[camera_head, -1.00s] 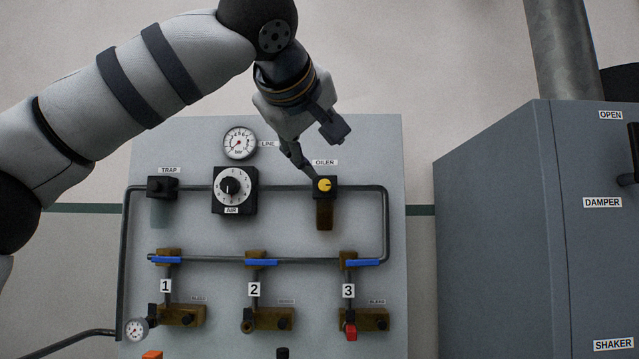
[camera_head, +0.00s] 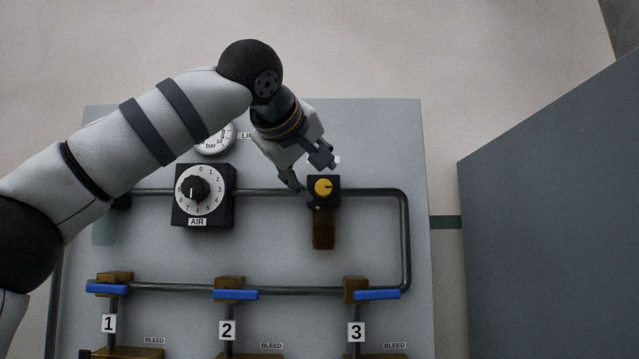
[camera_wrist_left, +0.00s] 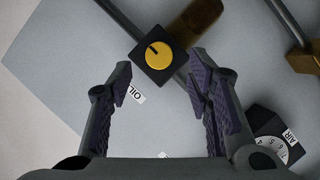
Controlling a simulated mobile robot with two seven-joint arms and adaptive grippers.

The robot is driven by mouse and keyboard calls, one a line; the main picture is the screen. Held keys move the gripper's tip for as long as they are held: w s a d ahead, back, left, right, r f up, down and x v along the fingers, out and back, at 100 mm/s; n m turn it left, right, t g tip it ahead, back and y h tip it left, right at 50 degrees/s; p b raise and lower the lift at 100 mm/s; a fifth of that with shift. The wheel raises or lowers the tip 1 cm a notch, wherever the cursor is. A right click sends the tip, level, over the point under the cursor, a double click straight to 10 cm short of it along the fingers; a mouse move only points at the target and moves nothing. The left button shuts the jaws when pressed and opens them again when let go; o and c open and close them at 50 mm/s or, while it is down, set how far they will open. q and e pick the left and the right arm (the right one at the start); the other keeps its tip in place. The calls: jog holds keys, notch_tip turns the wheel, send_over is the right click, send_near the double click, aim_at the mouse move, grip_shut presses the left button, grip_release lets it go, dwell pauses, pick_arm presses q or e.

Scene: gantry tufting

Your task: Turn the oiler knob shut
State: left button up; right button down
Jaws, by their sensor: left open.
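The oiler knob (camera_head: 323,187) is a round yellow knob on a black square block, with a brown bowl below it. Its dark mark points right in the head view. My left gripper (camera_head: 309,174) is open beside the knob's upper left, with one finger at the left and one above. The left wrist view shows the yellow knob (camera_wrist_left: 159,56) just beyond and between the two spread fingertips (camera_wrist_left: 160,78), with nothing between the pads. Contact is not visible. The OILER label is mostly hidden by the gripper in the head view. My right gripper is not in view.
A pipe (camera_head: 270,192) runs behind the oiler across the grey panel (camera_head: 270,250). The AIR dial (camera_head: 203,195) is left of it, and the line gauge (camera_head: 215,137) is partly behind my arm. Blue-handled valves (camera_head: 236,294) sit below. A grey cabinet (camera_head: 560,210) stands right.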

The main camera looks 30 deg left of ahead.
aim_at(321, 186)
pick_arm(q)
jog(key=shift+x, duration=1.95)
jog(key=shift+r, duration=0.1)
grip_shut()
